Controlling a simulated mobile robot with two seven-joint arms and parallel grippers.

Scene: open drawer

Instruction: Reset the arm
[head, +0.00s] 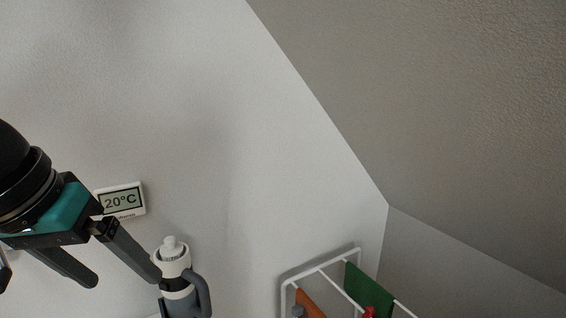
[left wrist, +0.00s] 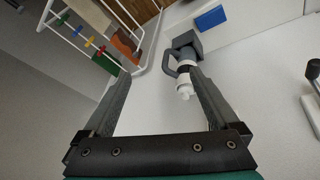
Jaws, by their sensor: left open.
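My left gripper (head: 125,280) comes in from the left edge of the head view. Its two dark fingers are spread wide and point down to the right. I see nothing between them in the head view. The gripper shows in the left wrist view (left wrist: 160,73) too, with both fingers apart and the gap between them empty. My right gripper is in neither view.
A grey and white bottle-like object (head: 172,262) with a handle appears close to a fingertip; contact is unclear. A thermometer (head: 122,201) reading 20°C is on the wall behind. A white rack (head: 320,265) with coloured cloths stands right. A blue block (left wrist: 210,18) lies beyond.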

